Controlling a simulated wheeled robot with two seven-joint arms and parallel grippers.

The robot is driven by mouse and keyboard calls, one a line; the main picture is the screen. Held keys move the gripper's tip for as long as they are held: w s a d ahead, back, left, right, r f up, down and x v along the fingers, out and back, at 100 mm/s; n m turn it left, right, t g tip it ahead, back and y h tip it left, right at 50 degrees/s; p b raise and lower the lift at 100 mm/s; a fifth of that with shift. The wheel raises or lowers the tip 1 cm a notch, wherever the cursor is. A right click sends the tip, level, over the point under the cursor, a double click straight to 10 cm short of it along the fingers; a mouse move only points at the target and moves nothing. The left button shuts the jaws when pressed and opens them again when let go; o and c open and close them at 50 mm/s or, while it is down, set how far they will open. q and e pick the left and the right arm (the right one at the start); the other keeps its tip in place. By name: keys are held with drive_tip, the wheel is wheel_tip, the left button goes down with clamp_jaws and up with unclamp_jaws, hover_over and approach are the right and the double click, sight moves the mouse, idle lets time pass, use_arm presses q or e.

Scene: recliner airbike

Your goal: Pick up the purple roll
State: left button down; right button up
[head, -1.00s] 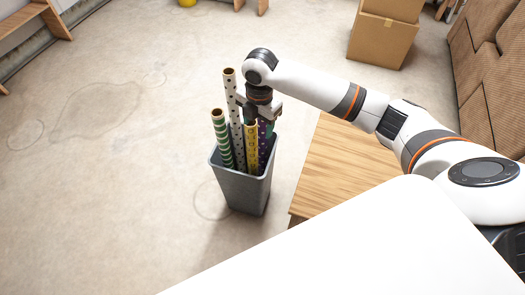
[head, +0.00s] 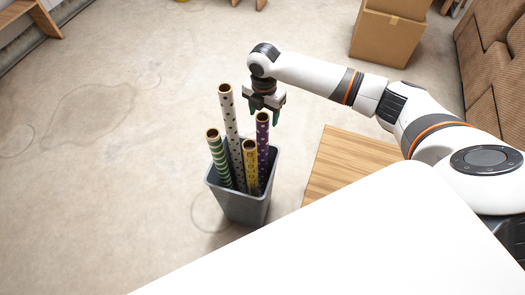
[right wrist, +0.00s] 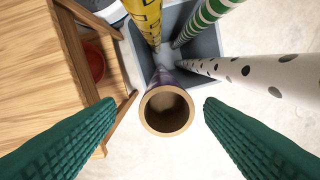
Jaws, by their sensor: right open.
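The purple roll (head: 262,142) with pale dots stands in a grey bin (head: 243,207), at the bin's right side. My right gripper (head: 264,108) is open and empty, pointing down just above the roll's top end. In the right wrist view, the roll's round open end (right wrist: 167,110) faces the camera, between the two green fingers and apart from both. Its lower part is mostly hidden behind that end. My left gripper is not in view.
The bin also holds a green striped roll (head: 219,160), a taller white dotted roll (head: 230,125) and a yellow roll (head: 250,167). A wooden table (head: 335,160) stands close at the right. Open floor lies left of the bin.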

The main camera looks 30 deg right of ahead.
sight(262, 117)
drive_tip(key=f, duration=0.4)
drive_tip(key=shift+w+a+f, duration=0.1)
drive_tip(key=shift+w+f, duration=0.1)
drive_tip(key=shift+w, duration=0.05)
drive_tip(key=shift+f, duration=0.5)
drive_tip(key=shift+c, duration=1.1)
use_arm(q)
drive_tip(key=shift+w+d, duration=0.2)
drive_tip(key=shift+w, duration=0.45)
use_arm(e)
clamp_jaws()
